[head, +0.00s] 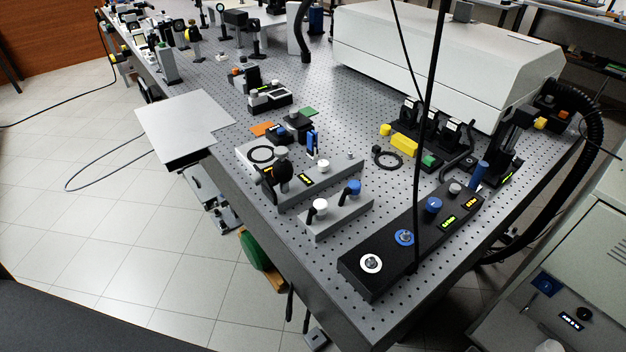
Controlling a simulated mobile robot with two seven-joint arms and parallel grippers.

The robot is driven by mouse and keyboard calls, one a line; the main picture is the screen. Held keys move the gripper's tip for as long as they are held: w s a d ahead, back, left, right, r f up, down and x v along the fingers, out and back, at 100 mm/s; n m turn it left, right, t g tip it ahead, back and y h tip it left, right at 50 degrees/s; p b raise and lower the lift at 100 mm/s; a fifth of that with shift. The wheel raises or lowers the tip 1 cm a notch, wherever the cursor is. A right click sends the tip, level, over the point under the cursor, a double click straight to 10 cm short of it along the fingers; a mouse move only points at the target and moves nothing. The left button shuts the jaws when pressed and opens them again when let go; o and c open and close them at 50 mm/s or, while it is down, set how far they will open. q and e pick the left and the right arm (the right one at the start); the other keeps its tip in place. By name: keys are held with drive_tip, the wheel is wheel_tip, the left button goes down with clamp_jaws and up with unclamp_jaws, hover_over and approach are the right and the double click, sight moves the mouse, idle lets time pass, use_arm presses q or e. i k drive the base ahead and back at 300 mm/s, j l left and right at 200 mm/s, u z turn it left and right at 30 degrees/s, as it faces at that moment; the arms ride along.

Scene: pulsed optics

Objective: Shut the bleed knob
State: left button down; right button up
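No label I can read marks the bleed knob, so I cannot tell which knob it is. A grey block near the front of the table carries a white knob (320,206) and a blue knob (353,187), each with a dark handle. A long black panel (387,273) to its right carries a white-ringed knob (371,263), a blue-ringed knob (404,237), another blue knob (434,204) and a grey knob (455,188). Whether any knob is open or shut cannot be told. Neither of my grippers is in view.
A perforated optical table (330,262) fills the middle. A grey unit with a black knob (283,171) stands behind the grey block. A large white housing (440,55) stands at the back right. Tiled floor (130,250) lies open at left.

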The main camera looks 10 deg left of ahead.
sight(323, 166)
drive_tip(key=k+l, duration=0.1)
drive_tip(key=l, duration=0.3)
drive_tip(key=k+l, duration=0.1)
drive_tip(key=l, duration=0.3)
drive_tip(key=k+l, duration=0.1)
drive_tip(key=l, duration=0.25)
drive_tip(key=k+l, duration=0.1)
drive_tip(key=l, duration=0.3)
drive_tip(key=k+l, duration=0.1)
drive_tip(key=l, duration=0.3)
